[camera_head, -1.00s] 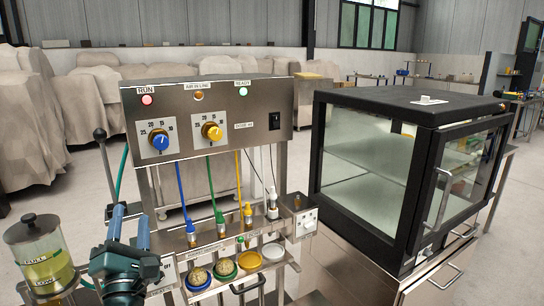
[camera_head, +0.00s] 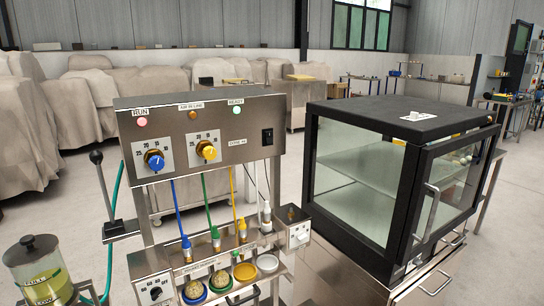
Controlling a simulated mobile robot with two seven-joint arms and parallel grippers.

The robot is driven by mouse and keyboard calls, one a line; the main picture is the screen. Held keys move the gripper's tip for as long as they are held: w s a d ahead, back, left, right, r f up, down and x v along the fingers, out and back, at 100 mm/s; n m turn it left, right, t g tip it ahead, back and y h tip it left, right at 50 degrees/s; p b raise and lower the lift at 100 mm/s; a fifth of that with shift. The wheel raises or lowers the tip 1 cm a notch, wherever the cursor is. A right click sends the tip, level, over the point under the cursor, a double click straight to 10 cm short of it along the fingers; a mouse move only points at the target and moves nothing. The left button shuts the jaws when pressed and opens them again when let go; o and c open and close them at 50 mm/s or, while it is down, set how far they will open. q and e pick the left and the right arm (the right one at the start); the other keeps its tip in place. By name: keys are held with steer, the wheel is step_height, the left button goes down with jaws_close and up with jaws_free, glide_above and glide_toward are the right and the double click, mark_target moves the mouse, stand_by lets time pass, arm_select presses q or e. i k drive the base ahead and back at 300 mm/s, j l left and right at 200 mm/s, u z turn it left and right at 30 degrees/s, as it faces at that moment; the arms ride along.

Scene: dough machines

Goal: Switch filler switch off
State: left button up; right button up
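The filler's metal control panel (camera_head: 200,135) stands left of centre, with a blue dial (camera_head: 154,160) and a yellow dial (camera_head: 208,151). A black rocker switch (camera_head: 267,137) is at its right end; its position is too small to read. Below left, a black rotary knob (camera_head: 156,292) sits on a white marked plate. Another small control box (camera_head: 299,236) is at the lower right of the machine. I cannot read which one is the filler switch. Neither of my grippers is in view.
Blue, green and yellow tubes run down to nozzles above several round cups (camera_head: 245,271). A clear tank (camera_head: 40,274) and a black-handled lever (camera_head: 97,158) stand at left. A glass-doored black cabinet (camera_head: 400,165) stands at right.

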mark_target(267, 135)
steer(key=i+l+u, duration=0.25)
steer(key=l, duration=0.15)
steer(key=i+l+u, duration=0.1)
steer(key=l+u, duration=0.2)
steer(key=l, duration=0.15)
steer(key=i+l+u, duration=0.1)
steer(key=l+u, duration=0.15)
steer(key=l, duration=0.2)
steer(key=l+u, duration=0.25)
steer(key=l, duration=0.25)
